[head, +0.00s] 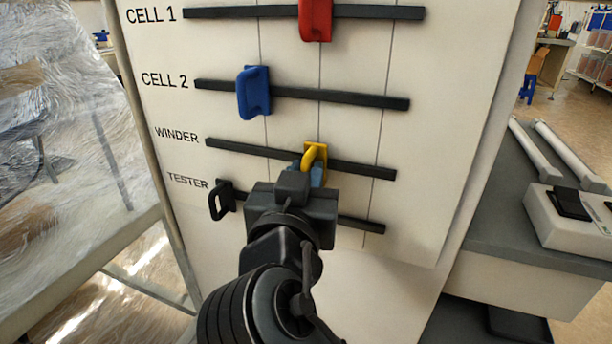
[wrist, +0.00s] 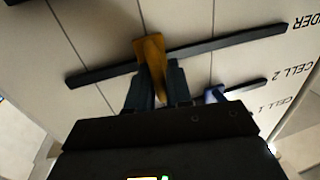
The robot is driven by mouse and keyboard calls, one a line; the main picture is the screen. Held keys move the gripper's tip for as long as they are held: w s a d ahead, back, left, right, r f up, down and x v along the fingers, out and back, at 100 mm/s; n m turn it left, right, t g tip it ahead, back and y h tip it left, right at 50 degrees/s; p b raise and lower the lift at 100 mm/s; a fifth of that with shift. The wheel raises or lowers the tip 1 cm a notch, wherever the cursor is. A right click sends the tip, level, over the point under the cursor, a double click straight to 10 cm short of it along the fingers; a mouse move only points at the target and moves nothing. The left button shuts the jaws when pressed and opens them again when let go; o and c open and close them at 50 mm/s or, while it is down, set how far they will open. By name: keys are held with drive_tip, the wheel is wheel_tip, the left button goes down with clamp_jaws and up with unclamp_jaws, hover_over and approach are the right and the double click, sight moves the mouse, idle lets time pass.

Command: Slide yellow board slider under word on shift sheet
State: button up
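The yellow slider (head: 315,158) sits on the WINDER rail (head: 250,150) of the white board, at the middle one of its thin vertical lines. My gripper (head: 310,176) is at the slider from below and hides its lower part. In the wrist view the yellow slider (wrist: 152,60) stands between the two dark fingers of my gripper (wrist: 159,88). The fingers lie close against both sides of its handle and look shut on it. I see no shift sheet in either view.
The red slider (head: 316,20) is on the CELL 1 rail, the blue slider (head: 253,92) on CELL 2. The black slider (head: 222,200) is at the left of the TESTER rail, just below. A grey bench (head: 500,220) stands right; a film-wrapped stack (head: 60,150) stands left.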

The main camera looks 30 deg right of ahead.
drive_tip(key=shift+o, duration=1.1)
drive_tip(key=b+v, duration=0.1)
drive_tip(key=v, duration=0.7)
drive_tip(key=shift+w+f, duration=0.1)
drive_tip(key=shift+w, duration=0.05)
drive_tip(key=s+d+f+n+t+y+p, duration=0.1)
drive_tip(key=s+f+n+y, duration=0.45)
drive_tip(key=f, duration=0.35)
drive_tip(key=s+d+f+n+y+p, duration=0.1)
drive_tip(key=s+f+n+y+p, duration=0.1)
drive_tip(key=s+f+n+y, duration=0.45)
drive_tip(key=s+d+r+m+p, duration=0.1)
drive_tip(key=s, duration=0.7)
drive_tip(key=s+d+r+m+p, duration=0.1)
drive_tip(key=s+m, duration=0.1)
drive_tip(key=s, duration=0.6)
drive_tip(key=shift+s+d+r+t, duration=0.25)
drive_tip(key=shift+d+r+t, duration=0.05)
drive_tip(key=shift+r, duration=0.05)
